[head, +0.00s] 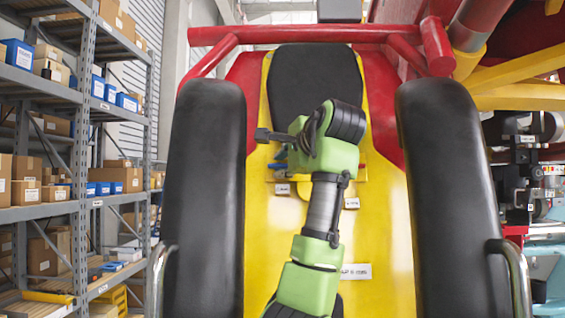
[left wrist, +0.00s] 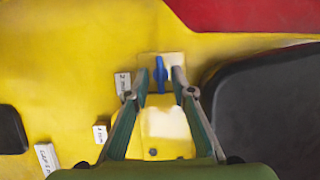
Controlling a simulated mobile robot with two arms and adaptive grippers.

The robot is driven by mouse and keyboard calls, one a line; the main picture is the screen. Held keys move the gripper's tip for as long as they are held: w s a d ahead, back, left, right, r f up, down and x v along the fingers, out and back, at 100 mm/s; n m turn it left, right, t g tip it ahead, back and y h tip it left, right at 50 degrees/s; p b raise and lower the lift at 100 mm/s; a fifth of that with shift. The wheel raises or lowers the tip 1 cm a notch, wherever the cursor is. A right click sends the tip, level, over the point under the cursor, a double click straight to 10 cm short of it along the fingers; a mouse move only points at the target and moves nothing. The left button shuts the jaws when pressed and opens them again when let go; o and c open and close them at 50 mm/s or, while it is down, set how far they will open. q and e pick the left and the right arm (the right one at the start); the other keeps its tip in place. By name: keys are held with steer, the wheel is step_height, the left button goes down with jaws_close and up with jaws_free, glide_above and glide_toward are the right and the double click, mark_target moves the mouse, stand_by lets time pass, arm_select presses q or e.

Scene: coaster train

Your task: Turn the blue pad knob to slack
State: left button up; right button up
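The knob's long handle points up and down in that view. In the head view my left arm reaches over the seat back, and its gripper (head: 272,137) is partly hidden by the wrist. A bit of blue (head: 279,166) shows below it; I cannot tell if it is the knob. My right gripper is not in view.
Black padded side bolsters (head: 203,200) and (head: 450,190) flank the seat. A red bar (head: 300,34) crosses above.

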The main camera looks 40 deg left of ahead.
arm_select(q)
steer(key=shift+a, duration=0.1)
jaws_close()
steer(key=shift+n, duration=0.3)
steer(key=n+h, duration=0.1)
steer(key=n, duration=0.1)
steer(key=shift+r+n+g, duration=0.1)
steer(key=shift+n+g, duration=0.2)
steer(key=n+h, duration=0.1)
steer(key=n, duration=0.2)
steer(key=shift+r+h, duration=0.1)
steer(key=shift+h, duration=0.2)
steer(key=n+h, duration=0.1)
steer(key=n, duration=0.2)
steer(key=shift+s+a+r+h, duration=0.1)
steer(key=shift+a+r+h, duration=0.1)
steer(key=shift+h, duration=0.2)
steer(key=shift+a+n+t+h, duration=0.1)
steer(key=shift+n+t+h, duration=0.45)
steer(key=shift+n, duration=0.85)
